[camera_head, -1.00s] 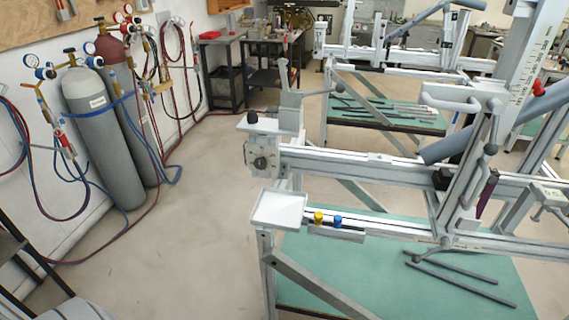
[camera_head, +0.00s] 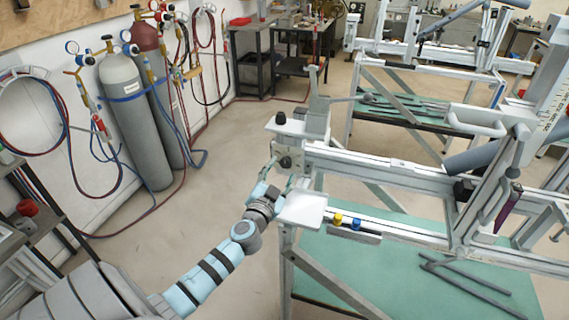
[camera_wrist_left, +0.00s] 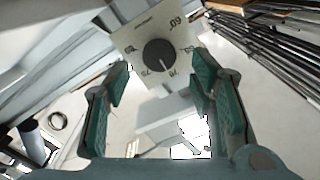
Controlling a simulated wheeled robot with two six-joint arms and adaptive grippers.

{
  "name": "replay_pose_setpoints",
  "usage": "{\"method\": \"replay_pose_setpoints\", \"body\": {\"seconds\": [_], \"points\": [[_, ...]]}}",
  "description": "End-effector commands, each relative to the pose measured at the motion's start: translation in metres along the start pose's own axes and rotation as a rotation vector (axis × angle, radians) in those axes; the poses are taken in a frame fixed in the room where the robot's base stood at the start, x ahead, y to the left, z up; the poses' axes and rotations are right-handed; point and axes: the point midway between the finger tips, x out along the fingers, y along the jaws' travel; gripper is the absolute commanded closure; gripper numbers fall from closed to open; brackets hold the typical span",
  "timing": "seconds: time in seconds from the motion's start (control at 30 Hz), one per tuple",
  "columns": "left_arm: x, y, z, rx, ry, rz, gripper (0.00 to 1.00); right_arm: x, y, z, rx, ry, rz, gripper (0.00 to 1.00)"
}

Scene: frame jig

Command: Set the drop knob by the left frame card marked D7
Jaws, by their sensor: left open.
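A dark round knob (camera_wrist_left: 160,55) sits on a pale square plate (camera_wrist_left: 126,44) with numbers around it in the left wrist view. Its light pointer line points down and slightly right in that view; the exact number is hard to read. In the head view the knob's block (camera_head: 297,158) is at the left end of the near frame's rail. My left gripper (camera_head: 281,176) is at this block. In the wrist view its green fingers (camera_wrist_left: 160,85) are open on either side, short of the knob and not gripping it. No card marked D7 is readable. My right gripper is not in view.
A white tray (camera_head: 302,208) is close beside my left wrist. A yellow piece (camera_head: 337,218) and a blue piece (camera_head: 356,223) stand on the lower rail. Gas cylinders (camera_head: 135,120) stand by the left wall. Open floor lies between them and the frame.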

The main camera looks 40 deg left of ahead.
Motion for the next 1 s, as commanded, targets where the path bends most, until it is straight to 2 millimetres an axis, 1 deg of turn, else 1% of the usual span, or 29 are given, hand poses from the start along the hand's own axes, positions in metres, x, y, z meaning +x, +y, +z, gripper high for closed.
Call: {"method": "replay_pose_setpoints", "body": {"seconds": [0.03, 0.1, 0.2, 0.3, 0.5, 0.57, 0.8, 1.0], "points": [[0.011, 0.000, -0.001, -0.001, 0.000, -0.001, 0.50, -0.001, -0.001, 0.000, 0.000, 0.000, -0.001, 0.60], [0.024, 0.001, 0.001, 0.000, 0.000, -0.001, 0.50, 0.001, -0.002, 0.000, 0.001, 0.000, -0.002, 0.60], [0.034, 0.001, 0.001, -0.001, -0.001, 0.000, 0.50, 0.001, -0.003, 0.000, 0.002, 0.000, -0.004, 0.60], [0.039, 0.001, 0.001, -0.001, -0.001, 0.002, 0.50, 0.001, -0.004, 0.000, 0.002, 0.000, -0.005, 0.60], [0.039, 0.001, 0.001, -0.001, -0.001, 0.002, 0.50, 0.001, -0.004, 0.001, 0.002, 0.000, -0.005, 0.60], [0.039, 0.001, 0.001, -0.001, -0.001, 0.002, 0.58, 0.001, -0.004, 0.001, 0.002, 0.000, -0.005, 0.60], [0.038, 0.001, 0.001, -0.001, -0.001, 0.001, 0.96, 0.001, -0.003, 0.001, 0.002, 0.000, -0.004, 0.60], [0.038, 0.001, 0.001, 0.009, -0.001, 0.001, 0.97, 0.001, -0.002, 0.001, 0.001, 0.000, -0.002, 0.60]]}}
